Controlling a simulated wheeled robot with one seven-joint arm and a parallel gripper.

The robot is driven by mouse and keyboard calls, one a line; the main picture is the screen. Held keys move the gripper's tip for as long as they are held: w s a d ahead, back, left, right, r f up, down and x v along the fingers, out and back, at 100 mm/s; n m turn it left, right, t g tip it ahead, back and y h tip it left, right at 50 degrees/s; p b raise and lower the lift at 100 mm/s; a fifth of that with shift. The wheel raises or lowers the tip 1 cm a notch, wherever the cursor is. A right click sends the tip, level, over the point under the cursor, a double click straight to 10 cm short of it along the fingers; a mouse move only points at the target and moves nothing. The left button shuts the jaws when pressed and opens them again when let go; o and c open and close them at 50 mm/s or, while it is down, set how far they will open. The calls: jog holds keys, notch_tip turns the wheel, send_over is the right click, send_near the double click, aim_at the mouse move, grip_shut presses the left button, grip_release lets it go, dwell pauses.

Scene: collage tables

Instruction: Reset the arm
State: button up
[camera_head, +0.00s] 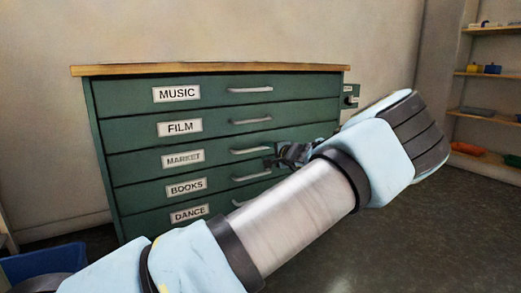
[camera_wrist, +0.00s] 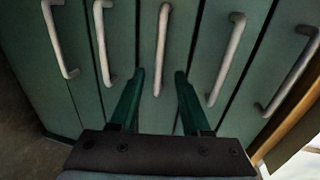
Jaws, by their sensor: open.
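My arm reaches across the head view from lower left to the right. My gripper (camera_head: 290,155) shows there as a small dark shape before the cabinet's right half, partly hidden by my arm. In the wrist view my gripper (camera_wrist: 159,76) has two green fingers spread apart, with nothing held. The green drawer cabinet (camera_head: 225,110) has labelled drawers: MUSIC, FILM, MARKET, BOOKS and DANCE. All visible drawers look shut. A grey handle (camera_wrist: 163,40) lines up with the gap between the fingers. Its distance from them is unclear.
The cabinet has a wooden top (camera_head: 210,69). A blue bin (camera_head: 45,263) stands at lower left. Shelves (camera_head: 485,75) with small objects stand at the right. Dark floor (camera_head: 465,215) shows clear at the right, between cabinet and shelves.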

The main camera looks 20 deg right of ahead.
jog(key=shift+s+r, duration=0.1)
jog(key=shift+s, duration=0.25)
jog(key=w+a+f+n+g+y, duration=0.1)
jog(key=a+f+n+g, duration=0.1)
jog(key=a, duration=0.6)
jog(key=w+a+f+n+g+y, duration=0.1)
jog(key=a+f+n+g+y, duration=0.15)
jog(key=a, duration=0.55)
jog(key=s+a+f+n+g, duration=0.2)
jog(key=s+a+g, duration=0.15)
jog(key=a, duration=0.35)
jog(key=s+a+f+n+g, duration=0.2)
jog(key=s+a+f, duration=0.15)
jog(key=a, duration=0.35)
jog(key=s+a+r+n+g+h, duration=0.1)
jog(key=s+a+r+n+h, duration=0.15)
jog(key=s, duration=0.55)
jog(key=s+a+r+n+g+h, duration=0.1)
jog(key=s+a+n+g+h, duration=0.15)
jog(key=s, duration=0.45)
jog(key=s+a+r+n+h, duration=0.1)
jog(key=s+a+r+h, duration=0.15)
jog(key=s, duration=0.55)
notch_tip(320, 180, up, 38)
jog(key=p, duration=3.8)
jog(key=shift+w+a+f+y, duration=0.2)
jog(key=shift+w+y, duration=0.05)
jog(key=shift+y, duration=0.15)
